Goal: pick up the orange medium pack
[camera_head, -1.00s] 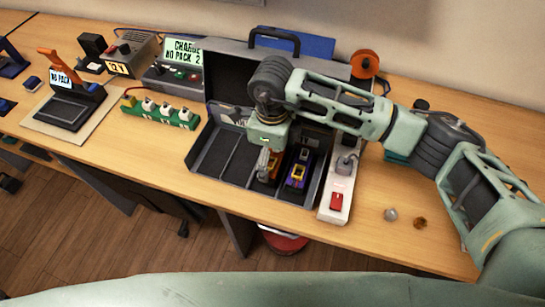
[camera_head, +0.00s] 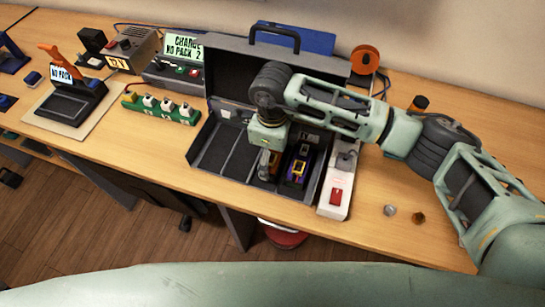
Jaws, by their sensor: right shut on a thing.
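The orange medium pack (camera_head: 275,163) is in the open dark case (camera_head: 222,178), mostly hidden behind my right gripper. My right gripper (camera_head: 268,168) points down into the case and is shut on the orange pack. A purple and yellow pack (camera_head: 298,168) stands just to the right of it in the neighbouring compartment. The left compartments of the case look empty. My left gripper is not in view.
A green block with several white plugs (camera_head: 160,108) and a charger (camera_head: 178,70) stand to the left. The table's front edge is near.

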